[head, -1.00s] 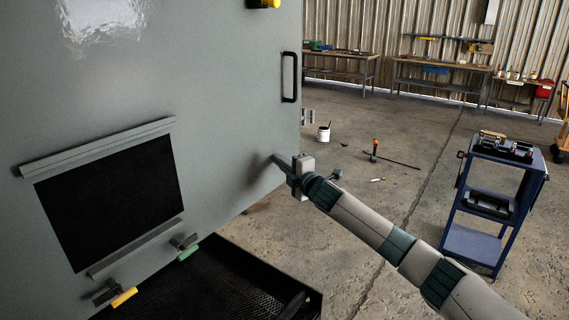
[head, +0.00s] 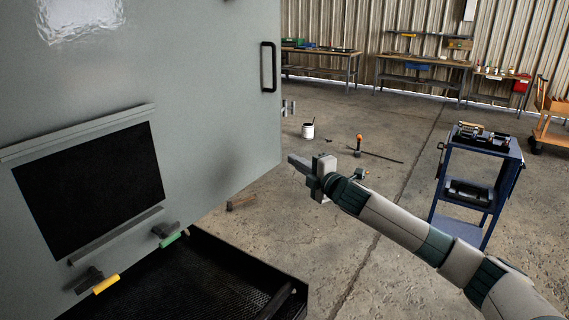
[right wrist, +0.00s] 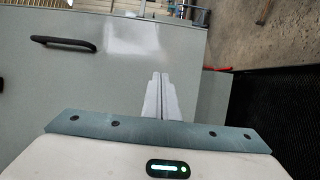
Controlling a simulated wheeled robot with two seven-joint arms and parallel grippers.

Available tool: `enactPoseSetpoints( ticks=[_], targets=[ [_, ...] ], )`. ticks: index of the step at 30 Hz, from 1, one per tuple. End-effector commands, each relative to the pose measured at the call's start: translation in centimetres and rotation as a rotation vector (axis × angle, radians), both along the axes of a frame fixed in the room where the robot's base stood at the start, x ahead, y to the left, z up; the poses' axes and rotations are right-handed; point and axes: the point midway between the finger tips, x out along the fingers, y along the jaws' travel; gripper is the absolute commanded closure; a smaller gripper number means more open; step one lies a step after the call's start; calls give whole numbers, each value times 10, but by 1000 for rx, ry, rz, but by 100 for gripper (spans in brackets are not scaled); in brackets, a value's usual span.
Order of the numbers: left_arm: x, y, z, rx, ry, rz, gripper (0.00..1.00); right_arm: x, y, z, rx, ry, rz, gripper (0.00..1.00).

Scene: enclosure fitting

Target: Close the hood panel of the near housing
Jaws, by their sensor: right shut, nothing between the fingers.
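A large grey panel (head: 215,90), which I take to be the hood panel, fills the left of the head view. It has a black bar handle (head: 268,67) near its right edge, a dark window (head: 90,190) and latches with green and yellow grips at its bottom. Its hinge side is out of view. My right gripper (head: 292,160) is shut and empty, just right of the panel's lower right edge, apart from it in the picture. In the right wrist view the shut fingers (right wrist: 160,97) point toward the grey surface, with the handle (right wrist: 63,43) at upper left. My left gripper is not in view.
A black mesh-floored tray (head: 225,280) lies below the panel. A white pot (head: 308,131) and loose tools are on the floor. Workbenches (head: 420,62) line the back wall.

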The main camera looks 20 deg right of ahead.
Motion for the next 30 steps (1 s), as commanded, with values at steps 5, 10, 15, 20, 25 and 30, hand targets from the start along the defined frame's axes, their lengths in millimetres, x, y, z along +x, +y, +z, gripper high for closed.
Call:
enactPoseSetpoints(
  ticks=[5, 10, 15, 20, 25, 30],
  targets=[
    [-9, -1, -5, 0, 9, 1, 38, -10, -7, -1, 0, 1, 0, 100],
    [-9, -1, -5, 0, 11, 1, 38, -12, -8, 0, 1, 1, 0, 100],
    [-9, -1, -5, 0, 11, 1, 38, -11, -8, 0, 1, 1, 0, 100],
    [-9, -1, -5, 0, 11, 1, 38, -11, -8, 0, 1, 1, 0, 100],
    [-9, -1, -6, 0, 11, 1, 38, -11, -8, -7, 9, 10, -3, 100],
    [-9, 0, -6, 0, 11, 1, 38, -7, -13, -46, 59, 63, -26, 100]
  ],
)
